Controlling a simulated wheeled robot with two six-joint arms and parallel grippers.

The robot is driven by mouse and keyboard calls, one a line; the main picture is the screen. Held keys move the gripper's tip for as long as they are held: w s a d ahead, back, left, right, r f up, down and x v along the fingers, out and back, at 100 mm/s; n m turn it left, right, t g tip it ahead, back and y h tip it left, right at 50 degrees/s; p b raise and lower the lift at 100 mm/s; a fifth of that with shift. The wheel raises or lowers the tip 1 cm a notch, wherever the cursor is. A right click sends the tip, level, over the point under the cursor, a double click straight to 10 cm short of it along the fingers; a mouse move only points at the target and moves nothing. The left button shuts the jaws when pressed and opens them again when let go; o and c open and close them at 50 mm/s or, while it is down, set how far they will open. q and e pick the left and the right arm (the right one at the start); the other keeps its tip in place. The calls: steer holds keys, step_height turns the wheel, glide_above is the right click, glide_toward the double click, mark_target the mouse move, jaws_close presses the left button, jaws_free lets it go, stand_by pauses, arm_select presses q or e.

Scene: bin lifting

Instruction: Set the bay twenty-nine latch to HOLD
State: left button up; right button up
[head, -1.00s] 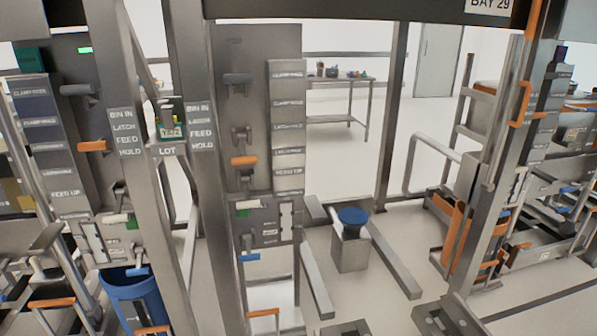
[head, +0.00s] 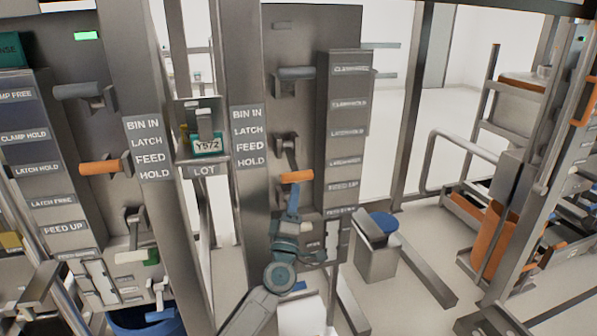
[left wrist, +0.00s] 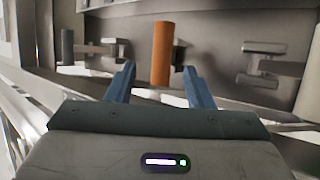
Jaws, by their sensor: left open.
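The orange latch handle (head: 296,177) sticks out from the grey panel of the middle bay, beside small labels that appear to read LATCH. My left gripper (head: 292,198) is just below it, coming up from the bottom of the head view. In the left wrist view, the orange handle (left wrist: 162,52) stands between the two blue fingertips of my open left gripper (left wrist: 159,76), with a gap visible on both sides. Whether the fingers reach past it is hard to tell. My right gripper is not in view.
A grey lever (head: 285,145) and a larger grey handle (head: 300,73) sit above the orange handle. The label strip (head: 345,100) projects to its right. The left bay has its own orange handle (head: 100,168). A post with BIN IN to HOLD labels (head: 249,135) stands at left.

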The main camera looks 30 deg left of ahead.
mark_target(297, 176)
arm_select(q)
steer(key=p+x, duration=0.1)
steer(key=x, duration=0.8)
steer(key=shift+w+a+f, duration=0.1)
steer(key=shift+a, duration=0.05)
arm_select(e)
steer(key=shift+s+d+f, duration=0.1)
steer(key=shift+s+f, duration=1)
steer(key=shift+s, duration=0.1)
arm_select(q)
jaws_close()
